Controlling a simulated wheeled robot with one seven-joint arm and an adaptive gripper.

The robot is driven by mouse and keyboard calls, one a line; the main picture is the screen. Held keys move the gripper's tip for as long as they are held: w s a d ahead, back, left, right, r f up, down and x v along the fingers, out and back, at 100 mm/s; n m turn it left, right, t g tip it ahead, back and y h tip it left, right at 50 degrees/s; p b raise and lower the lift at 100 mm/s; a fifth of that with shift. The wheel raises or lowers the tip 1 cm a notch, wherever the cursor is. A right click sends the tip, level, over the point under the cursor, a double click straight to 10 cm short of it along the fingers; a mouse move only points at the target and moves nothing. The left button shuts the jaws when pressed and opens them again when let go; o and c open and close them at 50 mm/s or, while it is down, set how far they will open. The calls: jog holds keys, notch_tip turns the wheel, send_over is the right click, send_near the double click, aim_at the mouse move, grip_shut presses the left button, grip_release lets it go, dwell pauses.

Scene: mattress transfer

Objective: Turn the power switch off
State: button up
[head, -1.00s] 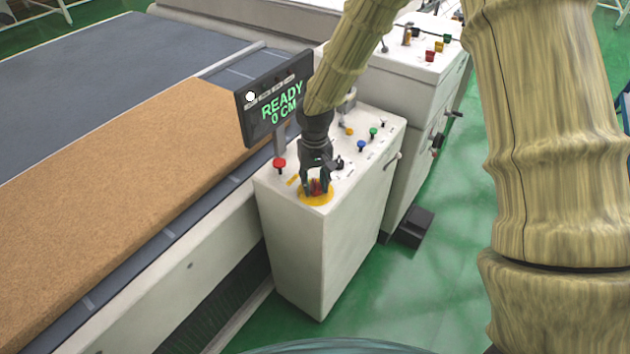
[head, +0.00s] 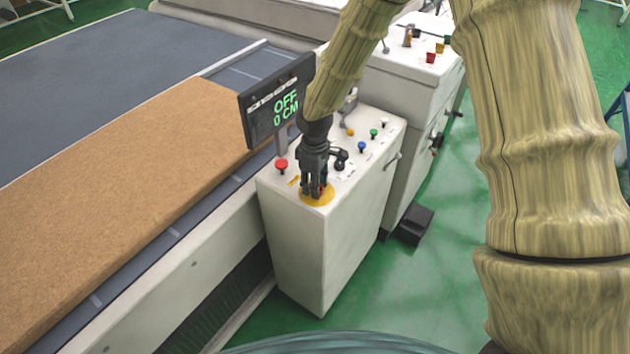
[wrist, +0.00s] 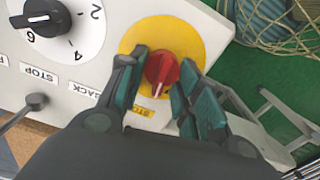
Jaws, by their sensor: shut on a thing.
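The power switch, a red knob (wrist: 162,72) on a round yellow plate (wrist: 190,38), sits on top of the white control box. In the head view the yellow plate (head: 322,200) shows near the box's front corner, and the knob is mostly hidden behind the fingers. My gripper (head: 315,190) points down at the plate and is shut on the red knob. In the wrist view my gripper (wrist: 155,88) has one teal-padded finger on each side of the knob. The display (head: 277,102) behind the gripper reads "OFF 0 CM".
A red mushroom button (head: 281,165) stands left of the gripper. Small coloured buttons and a black-knobbed dial (wrist: 40,18) share the panel. A tan mattress (head: 130,190) lies on the conveyor at left.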

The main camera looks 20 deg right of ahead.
jog(key=n+p, duration=0.1)
jog(key=n, duration=0.2)
jog(key=shift+r+n, duration=0.15)
jog(key=shift+n, duration=0.25)
jog(key=shift+s+a+n+p, duration=0.1)
jog(key=shift+n+p, duration=0.35)
jog(key=shift+n, duration=1.25)
jog(key=o, duration=1)
jog(key=shift+c, duration=0.2)
notch_tip(320, 180, up, 12)
